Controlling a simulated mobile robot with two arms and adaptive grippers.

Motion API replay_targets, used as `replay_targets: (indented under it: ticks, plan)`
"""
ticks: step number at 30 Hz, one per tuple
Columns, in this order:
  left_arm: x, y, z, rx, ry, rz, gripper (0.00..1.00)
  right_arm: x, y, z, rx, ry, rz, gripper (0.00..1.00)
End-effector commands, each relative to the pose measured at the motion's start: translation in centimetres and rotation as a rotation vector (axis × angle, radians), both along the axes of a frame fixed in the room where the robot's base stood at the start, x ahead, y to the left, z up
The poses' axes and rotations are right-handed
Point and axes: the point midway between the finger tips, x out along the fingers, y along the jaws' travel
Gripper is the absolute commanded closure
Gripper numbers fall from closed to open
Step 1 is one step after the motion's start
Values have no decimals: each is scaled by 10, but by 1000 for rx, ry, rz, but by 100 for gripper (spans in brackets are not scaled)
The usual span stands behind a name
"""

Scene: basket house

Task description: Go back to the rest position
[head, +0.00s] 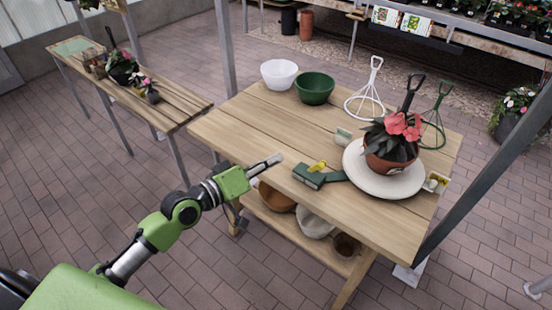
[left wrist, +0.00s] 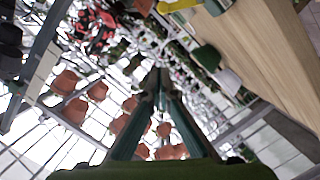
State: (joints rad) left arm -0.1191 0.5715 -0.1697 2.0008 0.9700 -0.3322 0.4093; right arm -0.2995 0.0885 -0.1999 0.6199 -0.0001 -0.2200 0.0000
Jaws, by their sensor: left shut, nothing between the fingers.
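My left gripper (head: 267,163) reaches in from the left in the head view, at the left front edge of the wooden table (head: 240,122). Its fingers are together with nothing between them. In the left wrist view the closed fingers (left wrist: 158,78) point toward blurred pots and shelving, with the wooden table top (left wrist: 265,50) at the right. My right gripper does not show in either view.
On the table are a white bowl (head: 279,74), a green bowl (head: 315,88), a green tool (head: 308,177), wire whisk-like items (head: 368,98), and a potted pink-flowered plant (head: 391,143) on a white plate (head: 372,185). A narrow bench (head: 178,106) stands left; open paving lies between.

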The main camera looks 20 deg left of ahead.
Motion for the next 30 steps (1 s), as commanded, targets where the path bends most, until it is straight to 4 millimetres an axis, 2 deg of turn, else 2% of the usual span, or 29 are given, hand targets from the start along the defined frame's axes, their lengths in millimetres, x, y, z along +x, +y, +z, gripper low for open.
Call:
replay_targets:
  ticks: [10, 14, 17, 20, 21, 23, 24, 26, 27, 30]
  plan:
    - [0, 0, -1, 1, 1, 1, 100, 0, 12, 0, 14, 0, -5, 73]
    - [4, 9, -24, 29, 25, 26, 100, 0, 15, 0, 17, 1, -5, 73]
    - [6, 26, -72, 91, 79, 71, 100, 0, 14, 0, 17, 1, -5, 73]
    - [0, 49, -141, 189, 157, 122, 100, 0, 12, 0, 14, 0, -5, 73]
    - [-6, 58, -170, 232, 192, 138, 100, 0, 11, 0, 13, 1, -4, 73]
    - [-18, 70, -214, 299, 245, 153, 100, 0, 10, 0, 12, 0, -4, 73]
    - [-28, 76, -242, 341, 282, 160, 100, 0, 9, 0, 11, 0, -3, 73]
    - [-47, 85, -283, 407, 338, 162, 100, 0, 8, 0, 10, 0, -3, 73]
    - [-62, 89, -310, 451, 377, 159, 100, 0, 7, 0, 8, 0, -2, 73]
    - [-106, 97, -373, 556, 473, 135, 100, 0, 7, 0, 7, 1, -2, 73]
